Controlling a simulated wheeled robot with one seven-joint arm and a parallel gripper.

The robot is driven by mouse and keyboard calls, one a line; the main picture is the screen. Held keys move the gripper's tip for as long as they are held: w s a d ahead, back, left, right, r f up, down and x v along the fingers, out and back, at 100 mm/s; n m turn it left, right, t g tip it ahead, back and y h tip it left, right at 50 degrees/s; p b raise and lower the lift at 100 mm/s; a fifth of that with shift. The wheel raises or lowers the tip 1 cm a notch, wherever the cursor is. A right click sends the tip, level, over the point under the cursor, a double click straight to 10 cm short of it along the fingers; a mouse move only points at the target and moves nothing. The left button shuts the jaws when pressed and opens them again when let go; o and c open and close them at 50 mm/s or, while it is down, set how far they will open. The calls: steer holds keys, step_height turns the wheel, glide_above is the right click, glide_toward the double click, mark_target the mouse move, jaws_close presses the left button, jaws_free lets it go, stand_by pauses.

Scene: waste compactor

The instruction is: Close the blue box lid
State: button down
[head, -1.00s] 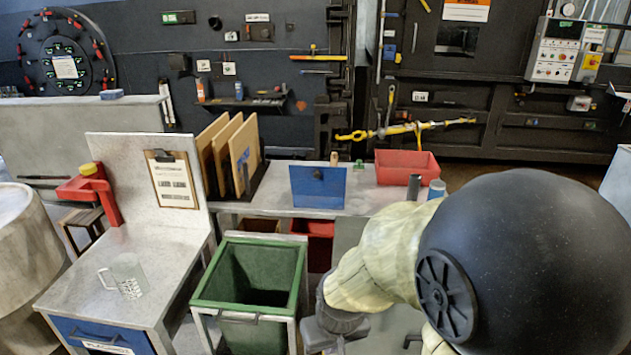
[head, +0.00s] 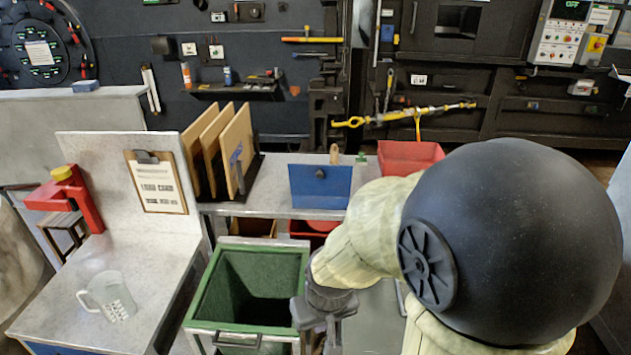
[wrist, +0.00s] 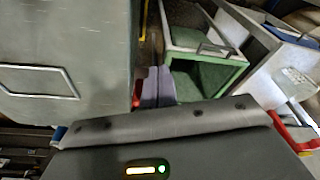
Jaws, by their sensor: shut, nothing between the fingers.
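In the head view a blue panel (head: 320,187) with a dark round knob stands upright on the back bench, in front of a dark wall. It looks like the raised lid of the blue box; the box body behind or below it cannot be made out. My gripper (head: 325,325) is low in front of the bench, beside the right rim of the green bin and well apart from the blue panel. In the wrist view my gripper's fingers (wrist: 158,85) are together with nothing between them. The blue panel cannot be identified in the wrist view.
An open green bin (head: 213,285) stands below the bench, left of my gripper. A red tray (head: 408,156) sits right of the blue panel, upright boards (head: 225,150) left. A clear mug (head: 108,297) stands on the left table. A grey surface with a handle (wrist: 40,82) fills the wrist view's left.

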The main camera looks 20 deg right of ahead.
steer(key=shift+s, duration=0.1)
steer(key=w+d+n+t+h+p, duration=0.1)
steer(key=w+d+n+t+p, duration=0.2)
steer(key=w, duration=1)
steer(key=w+n+t+p, duration=0.15)
steer(key=w+t, duration=0.25)
steer(key=w, duration=0.9)
steer(key=w+d+f+n+t+h+p, duration=0.4)
steer(key=w+d+n+t+h, duration=0.3)
steer(key=w, duration=0.3)
steer(key=shift+w+d+n+t+h, duration=0.2)
steer(key=shift+d+n+t+h, duration=0.1)
steer(key=shift+d+n+t, duration=0.55)
steer(key=shift+a+f, duration=0.1)
